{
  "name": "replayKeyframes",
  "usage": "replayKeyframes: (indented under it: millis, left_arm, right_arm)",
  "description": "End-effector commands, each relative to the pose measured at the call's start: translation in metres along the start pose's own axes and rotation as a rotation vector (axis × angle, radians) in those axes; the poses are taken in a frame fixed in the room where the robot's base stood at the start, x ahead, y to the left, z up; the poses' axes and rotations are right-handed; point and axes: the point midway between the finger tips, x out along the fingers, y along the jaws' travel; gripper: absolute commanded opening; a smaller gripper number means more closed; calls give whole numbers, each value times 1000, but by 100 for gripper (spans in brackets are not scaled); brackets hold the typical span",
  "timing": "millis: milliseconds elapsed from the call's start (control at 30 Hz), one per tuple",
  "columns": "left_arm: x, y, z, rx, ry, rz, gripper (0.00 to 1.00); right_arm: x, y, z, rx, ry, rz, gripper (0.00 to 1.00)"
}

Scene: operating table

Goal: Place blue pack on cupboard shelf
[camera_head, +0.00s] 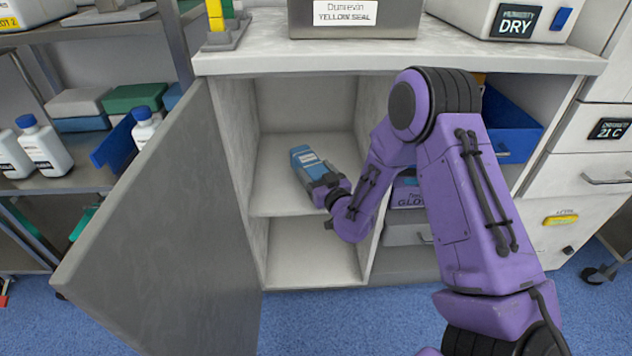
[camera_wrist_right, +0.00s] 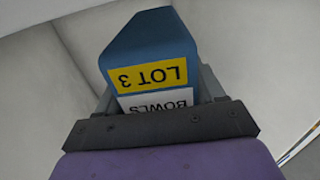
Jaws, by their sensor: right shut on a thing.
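The blue pack (camera_head: 304,158) is inside the open cupboard, over the upper shelf (camera_head: 276,190). My right gripper (camera_head: 322,180) is shut on its near end. In the right wrist view the blue pack (camera_wrist_right: 150,42) stands out between the fingers of the gripper (camera_wrist_right: 158,95), with a yellow "LOT 3" label and a white "BOWLS" label, both upside down. I cannot tell whether the pack touches the shelf. My left gripper is not in view.
The grey cupboard door (camera_head: 165,220) stands open to the left. A lower compartment (camera_head: 310,262) is empty. A blue bin (camera_head: 510,125) and a glove box (camera_head: 405,193) sit right of the cupboard's divider. A worktop (camera_head: 400,58) with boxes lies above.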

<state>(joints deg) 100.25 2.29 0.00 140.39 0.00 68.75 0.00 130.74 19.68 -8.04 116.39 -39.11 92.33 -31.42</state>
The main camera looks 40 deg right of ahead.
Motion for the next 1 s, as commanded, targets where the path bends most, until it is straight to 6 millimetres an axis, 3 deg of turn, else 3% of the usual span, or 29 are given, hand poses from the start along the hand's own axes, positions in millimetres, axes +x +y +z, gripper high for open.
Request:
replayKeyframes:
  millis: [33, 100, 433, 467, 533, 867, 1000]
  left_arm:
    - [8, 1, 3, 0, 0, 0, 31]
    - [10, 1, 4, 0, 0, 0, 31]
    - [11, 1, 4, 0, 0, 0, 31]
    - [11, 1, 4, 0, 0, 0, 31]
    - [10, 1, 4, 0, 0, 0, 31]
    - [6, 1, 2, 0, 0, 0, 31]
    - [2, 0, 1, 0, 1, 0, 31]
  right_arm:
    - [0, 0, 14, 1, -1, 1, 8]
    - [0, 1, 22, 1, 0, 1, 8]
    - [-1, 2, 24, 0, 1, 3, 8]
    - [-1, 2, 24, 0, 0, 3, 71]
    - [-1, 2, 23, 0, 0, 4, 94]
    - [-1, 3, 18, 0, 0, 4, 94]
    - [-24, 2, 19, -2, -5, 2, 94]
